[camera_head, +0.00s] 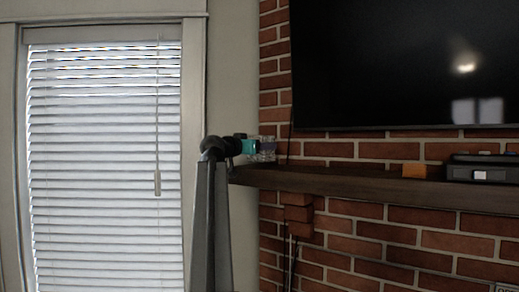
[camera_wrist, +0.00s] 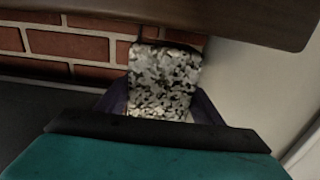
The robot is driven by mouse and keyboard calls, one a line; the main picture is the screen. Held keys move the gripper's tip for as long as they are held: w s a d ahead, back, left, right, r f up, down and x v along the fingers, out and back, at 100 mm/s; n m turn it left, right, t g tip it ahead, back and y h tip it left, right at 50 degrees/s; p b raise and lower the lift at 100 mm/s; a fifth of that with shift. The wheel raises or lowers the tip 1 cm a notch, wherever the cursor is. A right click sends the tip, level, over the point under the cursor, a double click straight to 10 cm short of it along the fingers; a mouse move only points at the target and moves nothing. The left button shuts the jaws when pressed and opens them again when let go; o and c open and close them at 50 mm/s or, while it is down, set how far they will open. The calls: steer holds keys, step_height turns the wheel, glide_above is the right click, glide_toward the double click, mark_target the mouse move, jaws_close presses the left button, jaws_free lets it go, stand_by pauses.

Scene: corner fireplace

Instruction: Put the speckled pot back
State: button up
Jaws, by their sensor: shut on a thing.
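The speckled pot (camera_wrist: 165,75), mottled black, white and grey, sits between the purple fingers of my gripper (camera_wrist: 160,103) in the wrist view. My gripper is shut on it, and the fingers hide part of its sides. In the head view my gripper (camera_head: 267,145) is at the left end of the dark wooden mantel shelf (camera_head: 340,180). The pot (camera_head: 264,157) shows small there, at the shelf's top edge. I cannot tell whether it touches the shelf.
An orange-brown block (camera_head: 414,171) and a black device (camera_head: 482,168) stand on the shelf to the right. A large dark TV (camera_head: 400,65) hangs above. The shelf between gripper and block looks clear. A window with blinds (camera_head: 105,160) is at left.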

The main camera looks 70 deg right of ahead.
steer(key=shift+f, duration=0.7)
steer(key=shift+f, duration=0.15)
steer(key=o, duration=1.3)
steer(key=shift+a, duration=0.1)
steer(key=shift+w+a, duration=0.1)
steer(key=shift+a, duration=0.25)
steer(key=b+v, duration=0.3)
steer(key=v, duration=0.8)
